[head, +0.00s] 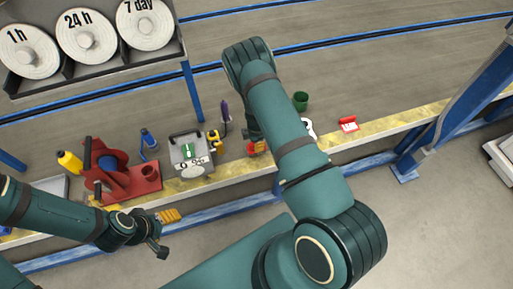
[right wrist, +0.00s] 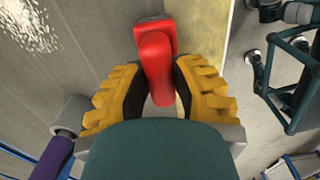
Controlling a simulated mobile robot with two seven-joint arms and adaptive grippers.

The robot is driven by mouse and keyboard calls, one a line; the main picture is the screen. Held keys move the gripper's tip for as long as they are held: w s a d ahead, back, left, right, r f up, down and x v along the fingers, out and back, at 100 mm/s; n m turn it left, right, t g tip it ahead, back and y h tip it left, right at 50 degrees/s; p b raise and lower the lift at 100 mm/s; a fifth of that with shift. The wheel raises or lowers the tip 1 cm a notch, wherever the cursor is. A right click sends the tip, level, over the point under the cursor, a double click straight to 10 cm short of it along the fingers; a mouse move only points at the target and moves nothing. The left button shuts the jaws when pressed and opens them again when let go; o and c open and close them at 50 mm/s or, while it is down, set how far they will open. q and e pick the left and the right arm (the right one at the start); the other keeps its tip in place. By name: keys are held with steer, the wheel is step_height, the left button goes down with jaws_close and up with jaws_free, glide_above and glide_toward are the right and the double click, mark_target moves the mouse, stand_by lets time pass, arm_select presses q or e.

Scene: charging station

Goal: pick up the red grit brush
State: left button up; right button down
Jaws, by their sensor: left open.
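A red brush-like thing (right wrist: 155,55) lies between the yellow-toothed fingers of my right gripper (right wrist: 158,75) in the right wrist view. Its narrow part runs down between the dark finger pads. The pads are very close to its sides, and I cannot tell whether they touch it. In the head view my right gripper (head: 257,147) is low at the bench's front strip, partly hidden by my own arm, with a bit of red (head: 250,149) beside it. My left gripper (head: 166,217) is open and empty in front of the bench edge.
On the bench (head: 380,95) stand a red machine (head: 120,178), a grey box (head: 190,155), a blue bottle (head: 149,140), a yellow bottle (head: 69,161), a purple-handled tool (head: 224,112), a green cup (head: 300,101) and a red-and-white item (head: 348,124). A blue post (head: 455,110) rises at right.

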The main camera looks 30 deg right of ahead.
stand_by(0.4)
step_height(320, 180, up, 10)
steer(key=shift+r+p, duration=0.1)
steer(key=shift+p, duration=0.9)
steer(key=s+a+r+m, duration=0.4)
steer(key=a+r+m, duration=0.3)
steer(key=r, duration=0.2)
steer(key=s+a+r+m, duration=0.3)
steer(key=a+r+m, duration=0.4)
steer(key=r+m, duration=0.1)
steer(key=shift+s+r, duration=0.35)
steer(key=shift+s, duration=0.05)
